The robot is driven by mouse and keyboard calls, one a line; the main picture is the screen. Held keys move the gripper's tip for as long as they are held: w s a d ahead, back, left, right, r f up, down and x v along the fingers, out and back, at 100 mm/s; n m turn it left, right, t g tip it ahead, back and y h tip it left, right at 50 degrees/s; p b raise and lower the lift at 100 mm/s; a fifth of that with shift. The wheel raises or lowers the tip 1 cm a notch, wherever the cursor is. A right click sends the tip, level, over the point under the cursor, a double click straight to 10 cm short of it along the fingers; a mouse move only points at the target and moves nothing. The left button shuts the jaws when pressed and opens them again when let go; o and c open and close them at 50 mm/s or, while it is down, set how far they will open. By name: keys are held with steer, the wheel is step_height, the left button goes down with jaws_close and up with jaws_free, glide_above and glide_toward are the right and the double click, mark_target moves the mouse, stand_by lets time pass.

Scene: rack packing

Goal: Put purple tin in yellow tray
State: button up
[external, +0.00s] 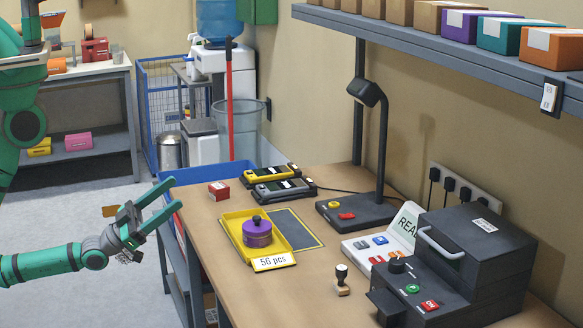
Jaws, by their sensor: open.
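A purple tin (257,236) with a dark knob on top stands upright inside the yellow tray (233,217). The tray lies on the wooden workbench and carries a white label reading "56 pcs" at its front. My gripper (172,194) is open and empty, with its two teal fingers apart. In the picture it is to the left of the tray, at the bench's left edge, and apart from the tin.
A dark mat (297,229) lies beside the tray. A small red box (219,190), handheld devices (283,189), a lamp (381,150), a stamp (342,280) and a black machine (455,265) stand on the workbench (215,275). A blue crate (218,172) is at its far left end.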

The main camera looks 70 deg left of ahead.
steer(key=s+a+f+n+g+y, duration=0.4)
steer(key=s+a+f+g, duration=0.5)
steer(key=s+a+f, duration=0.4)
steer(key=s+f+n, duration=0.1)
steer(key=s+f, duration=0.2)
steer(key=shift+s+a+f+y, duration=0.25)
steer(key=shift+a+f+y, duration=0.05)
steer(key=shift+y, duration=0.1)
